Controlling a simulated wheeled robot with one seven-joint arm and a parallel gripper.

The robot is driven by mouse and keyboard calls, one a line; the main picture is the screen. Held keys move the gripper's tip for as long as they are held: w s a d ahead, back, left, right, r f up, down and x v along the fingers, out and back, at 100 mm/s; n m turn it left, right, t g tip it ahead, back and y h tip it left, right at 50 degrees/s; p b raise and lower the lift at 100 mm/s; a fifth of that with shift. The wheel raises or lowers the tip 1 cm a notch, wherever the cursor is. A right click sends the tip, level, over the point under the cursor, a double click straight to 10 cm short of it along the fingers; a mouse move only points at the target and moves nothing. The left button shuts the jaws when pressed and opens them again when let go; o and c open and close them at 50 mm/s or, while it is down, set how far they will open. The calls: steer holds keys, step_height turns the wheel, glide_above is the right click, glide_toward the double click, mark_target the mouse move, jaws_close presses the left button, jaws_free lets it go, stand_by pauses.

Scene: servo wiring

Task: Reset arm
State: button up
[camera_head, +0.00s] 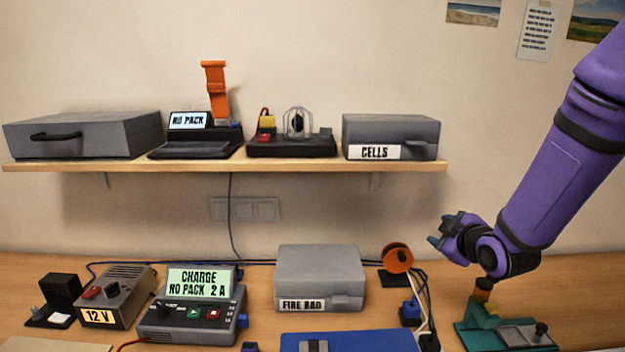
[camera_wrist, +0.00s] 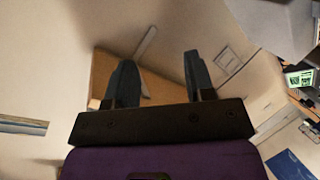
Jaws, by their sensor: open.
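My purple arm comes in from the upper right in the head view. My gripper (camera_head: 440,232) is raised above the right part of the workbench, with its fingers pointing left. In the wrist view its two dark fingers (camera_wrist: 158,82) stand well apart with nothing between them, so it is open and empty. It touches no object that I can see.
A green fixture (camera_head: 505,336) stands below my arm. An orange ring stand (camera_head: 398,258), a FIRE BAG box (camera_head: 320,278), a charger (camera_head: 192,310) and a 12 V supply (camera_head: 115,297) stand left of it. A shelf (camera_head: 230,166) with a CELLS box (camera_head: 390,132) hangs behind.

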steer(key=s+d+r+m+g+h, duration=0.2)
steer(key=s+r+m+g, duration=0.3)
steer(key=s+r, duration=0.55)
steer(key=s+r+m+g, duration=0.1)
steer(key=s+r+m, duration=0.1)
steer(key=s, duration=0.7)
steer(key=s+r+m+g, duration=0.2)
steer(key=s+m, duration=0.2)
steer(key=s, duration=0.6)
steer(key=shift+a+r+m, duration=0.25)
steer(key=shift+r+m, duration=0.05)
